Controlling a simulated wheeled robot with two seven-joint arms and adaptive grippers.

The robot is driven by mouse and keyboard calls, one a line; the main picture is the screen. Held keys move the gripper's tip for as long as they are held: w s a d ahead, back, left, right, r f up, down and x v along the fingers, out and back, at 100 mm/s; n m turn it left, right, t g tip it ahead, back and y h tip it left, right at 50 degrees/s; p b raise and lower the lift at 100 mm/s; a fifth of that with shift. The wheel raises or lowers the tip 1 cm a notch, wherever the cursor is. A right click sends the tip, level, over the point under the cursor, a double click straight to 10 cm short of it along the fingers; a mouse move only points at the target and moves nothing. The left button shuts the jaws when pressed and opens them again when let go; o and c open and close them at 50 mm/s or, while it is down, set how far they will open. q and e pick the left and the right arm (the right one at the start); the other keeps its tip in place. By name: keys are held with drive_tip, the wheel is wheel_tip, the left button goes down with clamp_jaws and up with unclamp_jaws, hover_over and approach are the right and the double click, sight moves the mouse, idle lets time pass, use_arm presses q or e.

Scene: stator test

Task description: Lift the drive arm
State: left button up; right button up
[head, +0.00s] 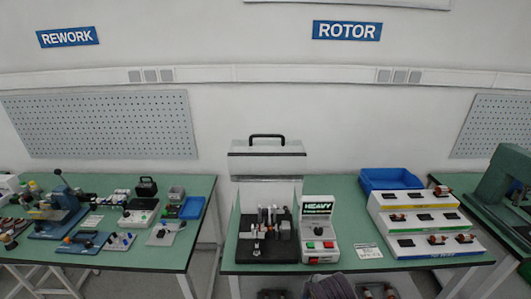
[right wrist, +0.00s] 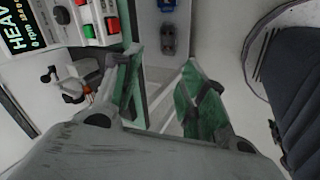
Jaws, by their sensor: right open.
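The test fixture (head: 266,233) stands on a black baseplate (head: 247,252) on the middle bench, with small metal parts and a dark motor-like block. Which part is the drive arm is too small to tell in the head view. The fixture shows in the right wrist view at the left edge (right wrist: 72,88), with a metal piece and an orange-red part. My right gripper (right wrist: 162,60) is open, with nothing between its fingers. It is beside the fixture and below the control box in that picture. My left gripper is in no view.
A control box (head: 318,228) marked HEAVY, with green and red buttons, stands right of the baseplate. A clear cover with a black handle (head: 267,137) is raised above the fixture. Stepped racks (head: 420,224) and a blue bin (head: 390,179) stand to the right. The rework bench (head: 118,262) is left.

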drive_tip(key=shift+s+d+f+m+g, duration=1.05)
drive_tip(key=shift+s+d+m, duration=2.8)
drive_tip(key=shift+s+m, duration=1.85)
wheel_tip(320, 180, down, 36)
drive_tip(key=s+g+b, duration=0.1)
drive_tip(key=s+b, duration=0.1)
drive_tip(key=s+d+f+b, duration=0.1)
drive_tip(key=s+d+f, duration=0.1)
drive_tip(key=s+f, duration=0.8)
drive_tip(key=s+d+f+g+b, duration=0.1)
drive_tip(key=s+d+f, duration=0.1)
drive_tip(key=s+f, duration=0.9)
drive_tip(key=shift+s+y, duration=0.3)
drive_tip(key=shift+s, duration=0.3)
drive_tip(key=shift+g, duration=0.25)
